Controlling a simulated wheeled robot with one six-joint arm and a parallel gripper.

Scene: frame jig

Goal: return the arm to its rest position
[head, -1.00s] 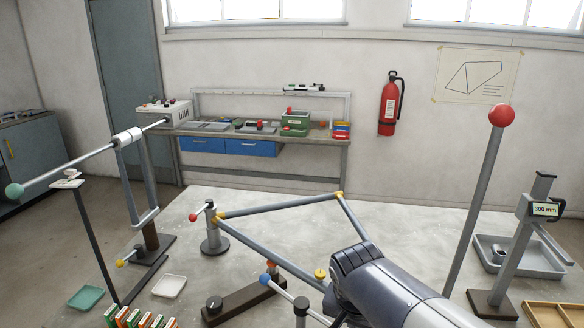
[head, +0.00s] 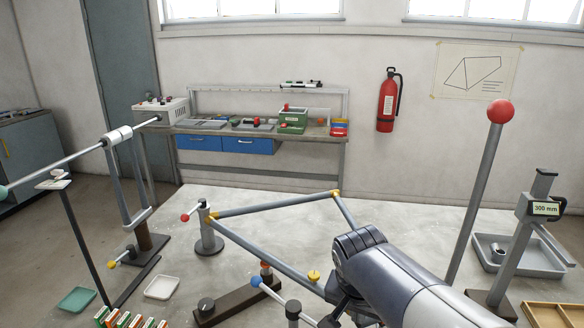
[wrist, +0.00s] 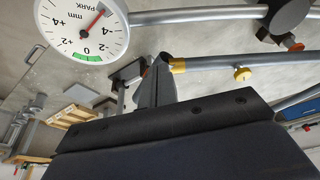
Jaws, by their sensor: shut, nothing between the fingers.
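My arm (head: 400,282) reaches in from the lower right of the head view, over the pale table (head: 420,215). My gripper is hidden behind the arm there. In the wrist view, my gripper (wrist: 160,66) shows its grey fingers together, with nothing visible between them. The fingertips appear close to a yellow-ended grey tube (wrist: 215,63); I cannot tell whether they touch. A white round dial (wrist: 84,28) marked "mm" and "PARK" is at the upper left of that view, its red needle pointing toward PARK.
A tube frame (head: 275,206) with yellow joints stands left of my arm. A tall post with a red ball (head: 500,111) and a 300 mm gauge stand (head: 530,230) rise on the right. A balanced rod (head: 60,165) is at left. A back bench (head: 330,150) lines the wall.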

